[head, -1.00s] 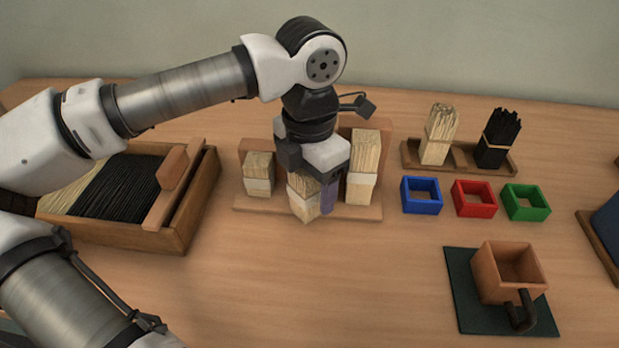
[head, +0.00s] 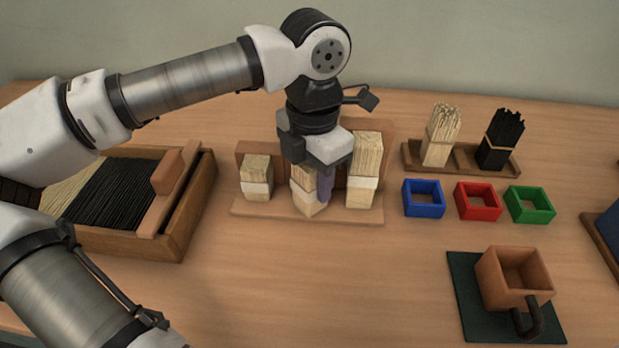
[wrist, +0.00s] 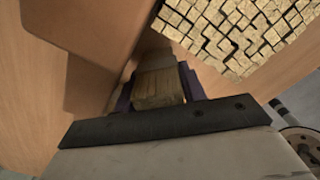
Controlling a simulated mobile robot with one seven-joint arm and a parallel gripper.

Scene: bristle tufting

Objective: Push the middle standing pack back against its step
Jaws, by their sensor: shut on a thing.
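Three bristle packs with pale bands stand at a stepped wooden rack (head: 262,209): a short left pack (head: 257,178), the middle pack (head: 300,196) and a tall right pack (head: 364,170). My gripper (head: 314,186) is shut on the middle pack from above, its purple fingers on either side. The middle pack stands forward of its neighbours, near the rack's front edge, with a corner turned to the front. In the wrist view the middle pack (wrist: 158,88) sits between the fingers. My gripper hides its upper part and the step behind it.
The right pack's bristle ends (wrist: 235,35) are close beside my gripper. A bristle box (head: 175,230) stands left. A rack with two bundles (head: 460,158), blue (head: 423,209), red (head: 477,213) and green (head: 529,217) frames and a handled brown box (head: 512,292) lie right.

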